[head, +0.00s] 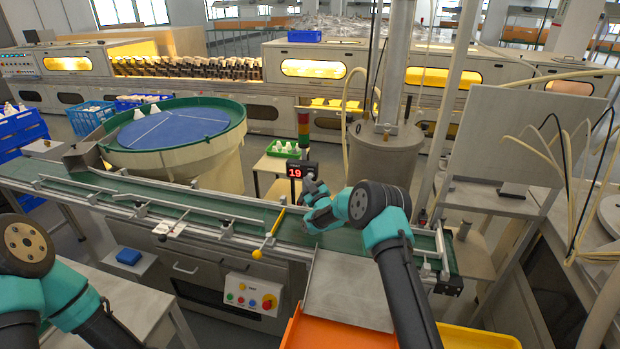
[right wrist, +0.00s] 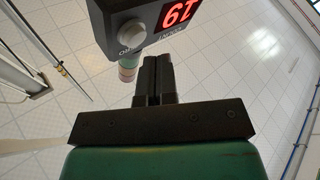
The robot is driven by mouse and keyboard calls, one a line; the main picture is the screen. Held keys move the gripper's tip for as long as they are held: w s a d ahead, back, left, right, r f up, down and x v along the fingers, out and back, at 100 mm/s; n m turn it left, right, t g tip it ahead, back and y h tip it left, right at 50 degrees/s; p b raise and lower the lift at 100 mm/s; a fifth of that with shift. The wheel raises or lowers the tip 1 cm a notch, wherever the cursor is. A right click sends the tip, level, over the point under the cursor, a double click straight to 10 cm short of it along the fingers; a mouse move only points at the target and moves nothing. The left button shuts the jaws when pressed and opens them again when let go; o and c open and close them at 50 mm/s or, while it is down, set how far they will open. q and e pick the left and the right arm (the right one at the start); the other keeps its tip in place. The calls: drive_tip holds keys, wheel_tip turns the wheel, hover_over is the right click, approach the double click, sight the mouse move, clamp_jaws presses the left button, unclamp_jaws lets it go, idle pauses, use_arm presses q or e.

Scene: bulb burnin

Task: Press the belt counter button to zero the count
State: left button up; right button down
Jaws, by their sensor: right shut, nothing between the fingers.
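The belt counter (head: 295,170) is a small dark box with a red display reading 19, on the far side of the green belt. In the right wrist view the counter box (right wrist: 150,22) shows its display upside down and a round pale button (right wrist: 131,33) beside it. My right gripper (head: 308,183) is close to the counter in the head view. In the right wrist view its fingers (right wrist: 158,62) are shut together and empty, just below the box and to the right of the button. I cannot tell whether they touch it. My left arm shows at the lower left; its gripper is out of view.
The green conveyor belt (head: 190,208) runs across the front with metal rails. A yellow-ended lever (head: 257,254) crosses it. A control panel (head: 252,295) is on its front. A stack light (head: 303,128) stands behind the counter. An orange bin (head: 330,335) is at the front.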

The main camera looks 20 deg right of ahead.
drive_tip(key=shift+w+d, duration=0.1)
idle(0.4)
drive_tip(key=shift+w+d, duration=0.15)
drive_tip(key=shift+w, duration=0.15)
drive_tip(key=shift+w+d, duration=0.15)
drive_tip(key=shift+w, duration=0.15)
idle(0.8)
idle(0.3)
drive_tip(key=shift+s+a, duration=0.35)
drive_tip(key=shift+s, duration=0.35)
drive_tip(key=shift+a, duration=0.1)
drive_tip(key=s, duration=0.1)
drive_tip(key=s+a, duration=0.2)
drive_tip(key=s, duration=0.1)
drive_tip(key=shift+s+a, duration=0.1)
drive_tip(key=shift+a, duration=0.15)
idle(0.7)
